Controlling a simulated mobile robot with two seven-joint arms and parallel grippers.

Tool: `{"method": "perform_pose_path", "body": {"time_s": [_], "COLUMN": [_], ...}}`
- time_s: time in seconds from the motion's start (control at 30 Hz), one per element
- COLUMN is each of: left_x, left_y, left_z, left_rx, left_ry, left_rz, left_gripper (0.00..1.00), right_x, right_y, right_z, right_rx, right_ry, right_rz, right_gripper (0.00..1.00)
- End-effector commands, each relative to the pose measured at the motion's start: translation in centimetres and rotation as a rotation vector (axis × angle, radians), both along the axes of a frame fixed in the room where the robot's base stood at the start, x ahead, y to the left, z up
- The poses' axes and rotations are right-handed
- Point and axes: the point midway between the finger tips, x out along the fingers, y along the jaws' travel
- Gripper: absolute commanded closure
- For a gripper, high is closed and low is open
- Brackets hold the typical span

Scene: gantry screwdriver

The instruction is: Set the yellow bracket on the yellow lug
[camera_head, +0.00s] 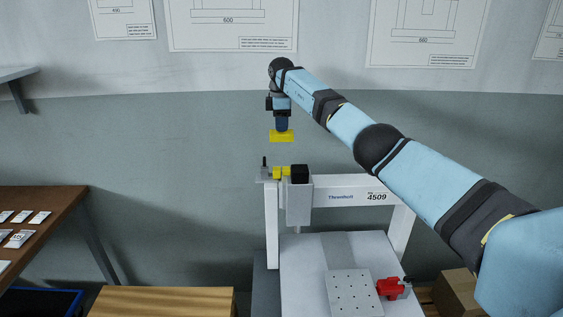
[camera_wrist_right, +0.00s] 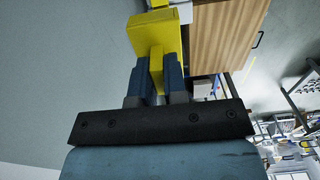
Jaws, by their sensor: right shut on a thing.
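The yellow bracket (camera_head: 281,136) hangs below my right gripper (camera_head: 281,126) in the head view. My right gripper is shut on it; the right wrist view shows the yellow bracket (camera_wrist_right: 158,36) between the two dark blue fingers (camera_wrist_right: 158,75). The yellow lug (camera_head: 281,172) is on top of the white gantry, beside a black block. The bracket is above the lug, with a clear gap between them. In the wrist view a yellow part (camera_wrist_right: 158,3) shows past the bracket at the top edge. My left gripper is not in view.
The white gantry (camera_head: 345,190) stands over a grey machine bed (camera_head: 305,260). A thin black pin (camera_head: 264,161) rises at the left end of its beam. A perforated plate (camera_head: 352,295) and red clamp (camera_head: 390,288) lie on the bed. A wooden table (camera_head: 50,205) stands left.

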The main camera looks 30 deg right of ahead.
Motion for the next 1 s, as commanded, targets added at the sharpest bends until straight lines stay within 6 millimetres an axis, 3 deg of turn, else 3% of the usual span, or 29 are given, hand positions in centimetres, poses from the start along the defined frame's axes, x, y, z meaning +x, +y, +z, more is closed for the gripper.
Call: {"method": "perform_pose_path", "body": {"time_s": [0.1,0.3,0.53,0.77,1.0], "left_x": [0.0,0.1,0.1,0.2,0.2], "left_y": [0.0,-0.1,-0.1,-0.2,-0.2], "left_z": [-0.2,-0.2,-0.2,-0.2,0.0], "left_rx": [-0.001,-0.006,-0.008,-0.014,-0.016], "left_ry": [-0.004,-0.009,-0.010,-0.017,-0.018], "left_rz": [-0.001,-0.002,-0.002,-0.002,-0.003], "left_gripper": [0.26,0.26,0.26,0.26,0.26], "right_x": [-0.1,0.0,0.0,0.0,0.0], "right_y": [0.1,0.1,0.1,0.0,0.0], "right_z": [-3.5,-7.0,-8.6,-11.9,-12.0], "right_rx": [0.001,0.001,0.001,0.001,0.000], "right_ry": [0.003,-0.001,0.000,0.000,-0.001], "right_rz": [0.002,0.002,0.002,0.002,0.003], "right_gripper": [1.00,1.00,1.00,1.00,1.00]}}
